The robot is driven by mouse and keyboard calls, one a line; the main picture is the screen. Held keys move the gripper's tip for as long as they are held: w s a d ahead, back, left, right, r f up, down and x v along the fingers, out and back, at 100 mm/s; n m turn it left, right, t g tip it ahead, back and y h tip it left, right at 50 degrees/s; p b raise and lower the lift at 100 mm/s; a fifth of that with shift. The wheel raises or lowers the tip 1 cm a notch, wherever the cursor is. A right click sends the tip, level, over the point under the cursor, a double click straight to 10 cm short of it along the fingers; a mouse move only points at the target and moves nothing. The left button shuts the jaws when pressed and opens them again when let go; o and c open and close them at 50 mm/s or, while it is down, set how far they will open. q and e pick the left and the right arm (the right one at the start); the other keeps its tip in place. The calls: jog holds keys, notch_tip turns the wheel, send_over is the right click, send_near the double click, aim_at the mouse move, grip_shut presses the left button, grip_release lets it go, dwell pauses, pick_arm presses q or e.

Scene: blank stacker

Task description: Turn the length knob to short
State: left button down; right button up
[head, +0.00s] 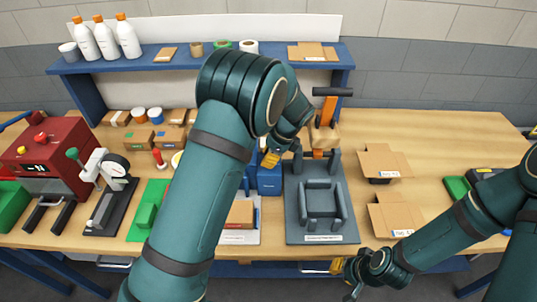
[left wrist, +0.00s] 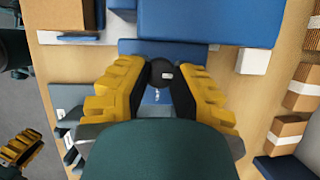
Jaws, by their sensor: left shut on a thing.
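A dark round knob with a small white mark (left wrist: 162,72) sits on the blue stacker face (left wrist: 157,96) in the left wrist view. Small white marks below it are too small to read. My left gripper (left wrist: 163,88) has a yellow-padded finger on each side of the knob and is shut on it. In the head view the left gripper (head: 271,158) is at the blue stacker (head: 269,183), and my arm hides the knob and part of the stacker. My right gripper (head: 347,277) is low in front of the table edge, away from the stacker; its opening is unclear.
A grey fixture (head: 321,236) stands right of the stacker, with an orange post and black handle (head: 333,92) behind it. Open cartons (head: 383,162) lie further right. A red press (head: 45,152) and dial gauge stand (head: 108,178) are at left. The back right tabletop is clear.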

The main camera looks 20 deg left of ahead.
pick_arm(q)
jog(key=shift+f+n+g, duration=0.1)
jog(key=shift+n+g, duration=0.2)
jog(key=shift+n, duration=0.3)
jog(key=c, duration=0.7)
grip_release()
jog(key=shift+a, duration=0.1)
